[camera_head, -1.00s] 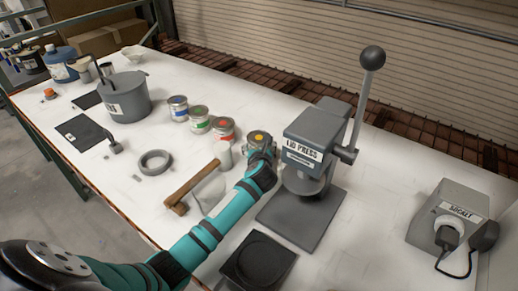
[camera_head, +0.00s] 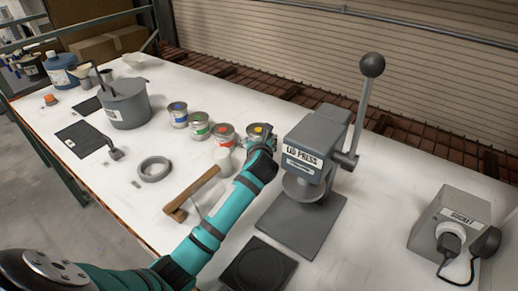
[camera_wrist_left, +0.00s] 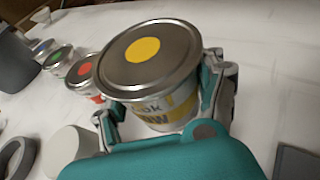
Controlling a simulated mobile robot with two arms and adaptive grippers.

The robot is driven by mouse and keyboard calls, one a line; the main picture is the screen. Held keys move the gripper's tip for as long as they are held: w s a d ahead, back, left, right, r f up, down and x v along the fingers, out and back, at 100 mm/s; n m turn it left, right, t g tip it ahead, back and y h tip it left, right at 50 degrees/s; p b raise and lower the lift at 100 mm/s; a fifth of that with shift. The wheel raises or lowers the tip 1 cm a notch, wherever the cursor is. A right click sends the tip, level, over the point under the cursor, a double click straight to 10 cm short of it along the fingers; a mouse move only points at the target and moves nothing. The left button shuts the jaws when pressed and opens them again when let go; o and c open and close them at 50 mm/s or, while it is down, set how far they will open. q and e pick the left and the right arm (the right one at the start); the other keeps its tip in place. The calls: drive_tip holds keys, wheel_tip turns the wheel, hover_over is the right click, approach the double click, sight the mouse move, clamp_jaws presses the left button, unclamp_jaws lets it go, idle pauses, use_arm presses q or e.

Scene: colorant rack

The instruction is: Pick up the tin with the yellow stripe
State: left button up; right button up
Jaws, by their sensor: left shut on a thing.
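The tin with the yellow stripe (camera_head: 259,129) has a metal lid with a yellow dot. It also shows close up in the left wrist view (camera_wrist_left: 150,75), with a yellow band and partly hidden lettering on its side. My left gripper (camera_head: 264,145) is shut on this tin, one finger on each side of it. In the left wrist view the gripper (camera_wrist_left: 162,100) hides part of the tin's lower side. I cannot tell clearly whether the tin's base is off the table. My right gripper is not in view.
Tins with a red dot (camera_head: 224,132), a green dot (camera_head: 200,124) and a blue dot (camera_head: 178,114) stand to the left. The lid press (camera_head: 311,150) is close on the right. A wooden-handled tool (camera_head: 192,194) and a grey ring (camera_head: 154,168) lie nearer the front left.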

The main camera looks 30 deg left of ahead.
use_arm(q)
wheel_tip(320, 180, up, 22)
drive_tip(key=b, duration=0.3)
drive_tip(key=shift+r, duration=0.2)
idle(0.8)
